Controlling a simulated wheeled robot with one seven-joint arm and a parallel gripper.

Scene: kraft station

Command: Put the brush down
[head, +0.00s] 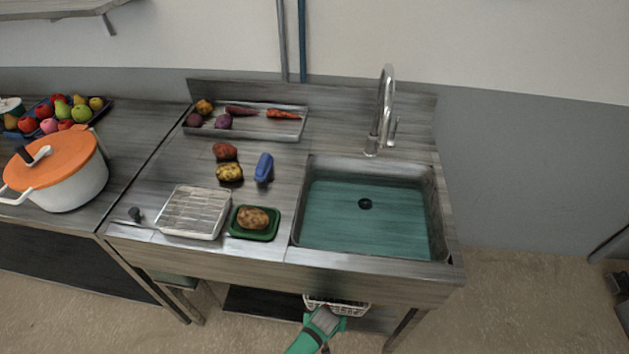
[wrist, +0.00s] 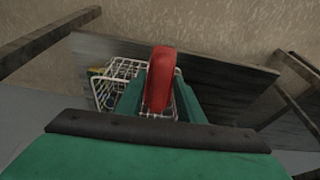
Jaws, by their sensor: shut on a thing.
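My gripper (head: 324,318) is low in front of the sink counter, by the white wire basket (head: 350,309) on the lower shelf. In the wrist view, my green-fingered gripper (wrist: 162,105) is shut on a rounded red object, which I take to be the brush (wrist: 160,72). Only its red upper part shows; bristles are not visible. The wire basket also shows in the wrist view (wrist: 106,88), behind and around the fingers. I cannot tell whether the brush touches the basket.
The lower shelf (wrist: 215,82) extends beside the basket, with table legs nearby. Above are the counter with the sink (head: 365,215), a blue oblong object (head: 264,167), a wire-racked tray (head: 193,211), a green tray (head: 253,233) with a potato, and a vegetable tray (head: 248,128).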

